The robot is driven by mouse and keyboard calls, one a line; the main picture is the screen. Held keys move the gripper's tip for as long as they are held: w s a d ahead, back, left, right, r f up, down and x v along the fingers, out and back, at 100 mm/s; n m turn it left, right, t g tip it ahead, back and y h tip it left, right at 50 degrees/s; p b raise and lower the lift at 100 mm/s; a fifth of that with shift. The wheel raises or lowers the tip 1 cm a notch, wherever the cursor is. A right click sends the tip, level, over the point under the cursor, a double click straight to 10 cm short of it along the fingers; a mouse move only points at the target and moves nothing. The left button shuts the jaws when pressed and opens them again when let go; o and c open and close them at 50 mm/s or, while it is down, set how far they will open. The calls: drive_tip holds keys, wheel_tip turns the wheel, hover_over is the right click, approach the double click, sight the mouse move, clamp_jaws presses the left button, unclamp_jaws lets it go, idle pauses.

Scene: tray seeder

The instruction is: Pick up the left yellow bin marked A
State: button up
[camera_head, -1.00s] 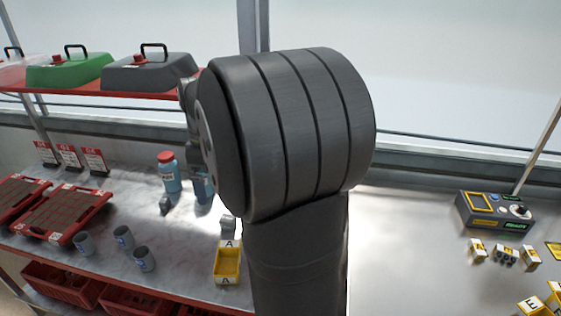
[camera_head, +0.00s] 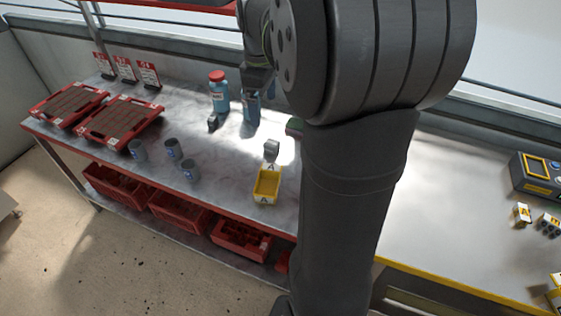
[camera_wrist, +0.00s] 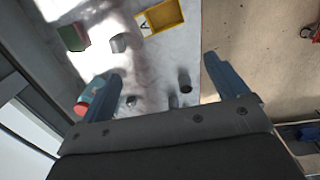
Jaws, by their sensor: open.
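The yellow bin marked A (camera_head: 267,187) sits upright on the metal bench, left of my arm, near the bench's front edge. It looks empty. In the wrist view the bin (camera_wrist: 166,18) is at the top, with its white A label on the left side. My gripper (camera_wrist: 162,66) is open in the wrist view, its blue-grey fingers wide apart with only bench and small items beyond them. The bin lies ahead of the fingertips, apart from them. In the head view my gripper is partly hidden by my arm, near the blue bottle.
A grey piece (camera_head: 271,149) stands just behind the bin. Grey cups (camera_head: 174,149) stand to its left, with a red-capped blue bottle (camera_head: 219,94) behind. Red trays (camera_head: 121,121) lie at the far left. Red crates (camera_head: 240,240) sit on the shelf below.

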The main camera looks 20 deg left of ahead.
wheel_tip(320, 180, down, 8)
drive_tip(key=s+d+n+t, duration=0.1)
drive_tip(key=s+n+t, duration=0.15)
drive_tip(key=n, duration=0.65)
drive_tip(key=n+t+y, duration=0.1)
drive_tip(key=n+t, duration=0.1)
drive_tip(key=n, duration=0.8)
approach(269, 185)
drive_tip(key=shift+x, duration=2.1)
drive_tip(key=shift+w, duration=0.2)
drive_tip(key=shift+f, duration=0.2)
drive_tip(key=c, duration=1.1)
drive_tip(key=shift+c, duration=0.2)
